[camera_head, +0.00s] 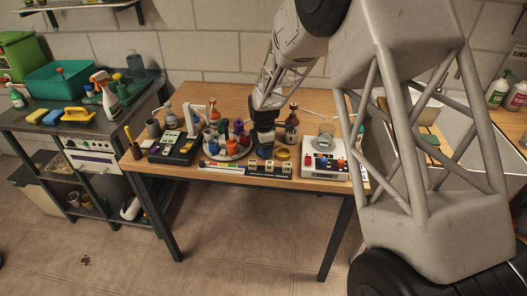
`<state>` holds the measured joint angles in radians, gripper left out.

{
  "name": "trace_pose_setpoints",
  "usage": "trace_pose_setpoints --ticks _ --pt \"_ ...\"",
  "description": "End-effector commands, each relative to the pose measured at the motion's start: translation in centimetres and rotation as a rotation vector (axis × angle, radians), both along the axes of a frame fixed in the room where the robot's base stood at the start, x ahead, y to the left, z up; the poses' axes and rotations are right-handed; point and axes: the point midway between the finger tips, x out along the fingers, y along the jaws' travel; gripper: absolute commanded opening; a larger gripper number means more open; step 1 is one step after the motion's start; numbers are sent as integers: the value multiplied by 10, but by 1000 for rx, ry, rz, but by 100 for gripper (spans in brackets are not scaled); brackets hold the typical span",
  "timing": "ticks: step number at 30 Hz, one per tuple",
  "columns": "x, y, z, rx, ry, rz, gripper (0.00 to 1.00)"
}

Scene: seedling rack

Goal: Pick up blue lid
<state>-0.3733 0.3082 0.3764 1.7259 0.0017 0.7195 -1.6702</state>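A small blue piece (213,147) shows at the left of a cluster of coloured vials on a round pale tray (232,157). It may be the blue lid, but it is too small to be sure. My gripper (265,152) points down over the wooden table, just right of the tray. Its fingers are dark and tiny here. I cannot tell whether they are open or shut, or whether they hold anything.
A dark device (175,148) stands left of the tray, and a white device (325,165) with coloured knobs stands at the right. A yellow ring (283,154) and a brown bottle (292,128) stand close to my gripper. Small blocks line the front edge.

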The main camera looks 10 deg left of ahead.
Motion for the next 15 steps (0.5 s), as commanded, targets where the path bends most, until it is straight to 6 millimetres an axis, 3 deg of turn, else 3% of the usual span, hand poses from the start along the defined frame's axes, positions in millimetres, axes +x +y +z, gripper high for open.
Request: trace_pose_setpoints --ticks 1,10,15 --pt "0 0 0 0 0 0 70" --pt "0 0 0 0 0 0 24" --pt "0 0 0 0 0 0 22"
